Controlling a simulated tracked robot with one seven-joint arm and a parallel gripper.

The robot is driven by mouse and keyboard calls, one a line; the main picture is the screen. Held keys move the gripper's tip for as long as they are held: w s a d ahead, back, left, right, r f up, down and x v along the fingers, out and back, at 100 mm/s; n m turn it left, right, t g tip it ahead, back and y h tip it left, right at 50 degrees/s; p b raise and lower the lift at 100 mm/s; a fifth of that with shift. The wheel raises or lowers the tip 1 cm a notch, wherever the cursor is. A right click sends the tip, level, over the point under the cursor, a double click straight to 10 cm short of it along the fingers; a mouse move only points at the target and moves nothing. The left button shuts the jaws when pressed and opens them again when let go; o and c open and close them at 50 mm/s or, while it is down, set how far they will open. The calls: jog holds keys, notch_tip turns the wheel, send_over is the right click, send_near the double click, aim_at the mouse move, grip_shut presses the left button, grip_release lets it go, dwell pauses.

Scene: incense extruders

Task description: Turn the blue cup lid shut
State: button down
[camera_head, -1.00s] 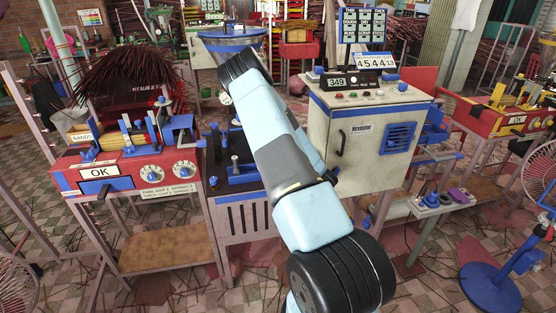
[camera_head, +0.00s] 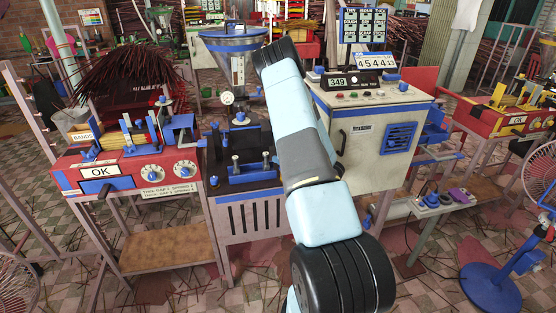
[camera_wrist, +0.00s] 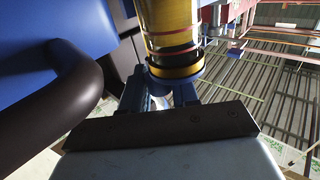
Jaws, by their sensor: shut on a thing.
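In the wrist view my gripper (camera_wrist: 170,92) is shut, its two fingers on either side of a dark blue ring (camera_wrist: 154,74), which I take for the blue cup lid. The ring sits around the near end of a yellow and black cylinder (camera_wrist: 168,18) with thin red bands, which runs up out of the picture. How far the lid is turned cannot be told. The head view shows my arm reaching up and away, but my gripper and the lid are hidden there.
In the wrist view a blue body (camera_wrist: 45,32) and a thick dark curved bar (camera_wrist: 62,95) are close on the left. The head view shows a metal hopper (camera_head: 232,58), a white cabinet (camera_head: 362,160) beside my arm, and a red machine (camera_head: 128,170) on the left.

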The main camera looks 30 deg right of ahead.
jog(key=shift+d, duration=0.25)
jog(key=c, duration=1.1)
grip_release()
jog(key=shift+o, duration=0.6)
jog(key=shift+a, duration=0.1)
jog(key=shift+s, duration=0.1)
jog(key=v, duration=1.3)
jog(key=shift+s+d, duration=0.2)
jog(key=shift+s, duration=0.05)
jog(key=shift+f, duration=0.15)
